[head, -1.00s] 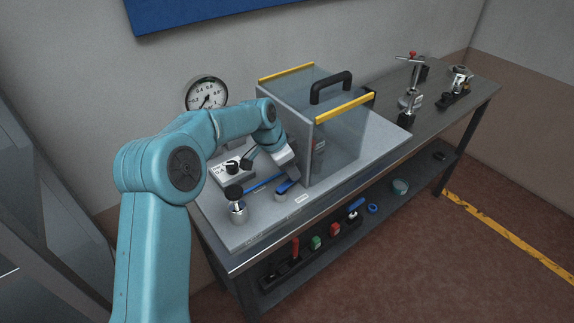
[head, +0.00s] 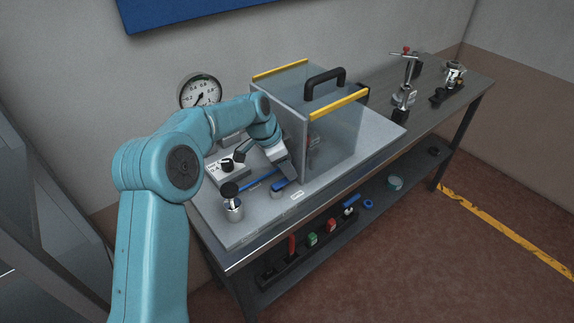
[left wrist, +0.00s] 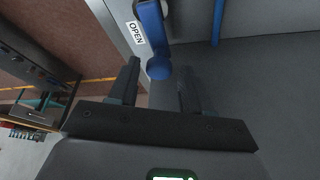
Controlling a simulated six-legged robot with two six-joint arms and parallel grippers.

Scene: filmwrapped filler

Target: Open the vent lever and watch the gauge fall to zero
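The vent lever (head: 280,187) is a short blue handle on a round metal base at the front of the bench plate. A white label, reading OPEN in the left wrist view (left wrist: 136,33), lies beside it. The lever also shows in the left wrist view (left wrist: 152,30), its rounded end between the fingers. My left gripper (head: 289,173) is just above and beside the lever, its fingers (left wrist: 158,88) apart, with gaps to the lever on both sides. The round white gauge (head: 200,92) is on the wall side; its dark needle points down-left, its exact reading too small to tell. My right gripper is out of view.
A clear box (head: 338,125) with yellow edges and a black handle stands close to my left gripper. A black-capped knob (head: 232,200), a blue bar (head: 257,180) and a small switch box (head: 226,169) are nearby. Metal fixtures (head: 405,85) stand at the far right.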

